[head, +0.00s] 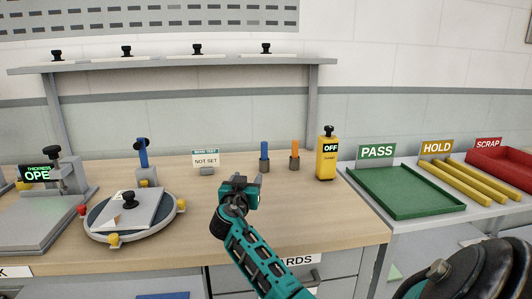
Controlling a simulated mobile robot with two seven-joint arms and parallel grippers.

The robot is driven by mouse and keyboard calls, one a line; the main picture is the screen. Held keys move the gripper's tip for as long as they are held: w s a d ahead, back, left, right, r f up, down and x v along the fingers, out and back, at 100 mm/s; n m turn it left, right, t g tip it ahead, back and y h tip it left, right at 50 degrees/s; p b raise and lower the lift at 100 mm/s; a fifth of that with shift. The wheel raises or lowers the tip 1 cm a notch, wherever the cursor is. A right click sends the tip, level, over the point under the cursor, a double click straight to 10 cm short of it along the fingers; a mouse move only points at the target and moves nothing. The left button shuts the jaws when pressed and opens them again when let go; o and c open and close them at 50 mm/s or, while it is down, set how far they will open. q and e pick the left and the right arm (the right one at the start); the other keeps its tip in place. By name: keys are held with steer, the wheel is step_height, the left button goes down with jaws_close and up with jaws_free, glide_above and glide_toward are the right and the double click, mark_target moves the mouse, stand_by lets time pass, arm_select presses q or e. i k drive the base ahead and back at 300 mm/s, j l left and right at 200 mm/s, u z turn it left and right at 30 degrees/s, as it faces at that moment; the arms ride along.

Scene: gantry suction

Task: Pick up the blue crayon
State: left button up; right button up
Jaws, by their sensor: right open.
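The blue crayon (264,150) stands upright in a small dark holder (264,165) near the back of the wooden workbench. An orange crayon (295,149) stands upright in a similar holder just to its right. My right gripper (240,184) is over the bench, in front of and slightly left of the blue crayon in the picture. It is open, looks empty and appears apart from the crayon. My left gripper is not in view.
A yellow box marked OFF (326,157) stands right of the crayons. A NOT SET sign (206,160) stands to their left. A round fixture (96,222) and a blue-handled fixture (143,155) are farther left. A green PASS tray (440,210) is at right.

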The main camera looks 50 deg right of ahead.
mark_target(264, 145)
steer(key=i+l, duration=0.15)
steer(key=l, duration=0.25)
steer(key=i+l, duration=0.15)
steer(key=l, duration=0.2)
steer(key=i+l, duration=0.1)
steer(key=l, duration=0.3)
steer(key=i+l, duration=0.15)
steer(key=l, duration=0.25)
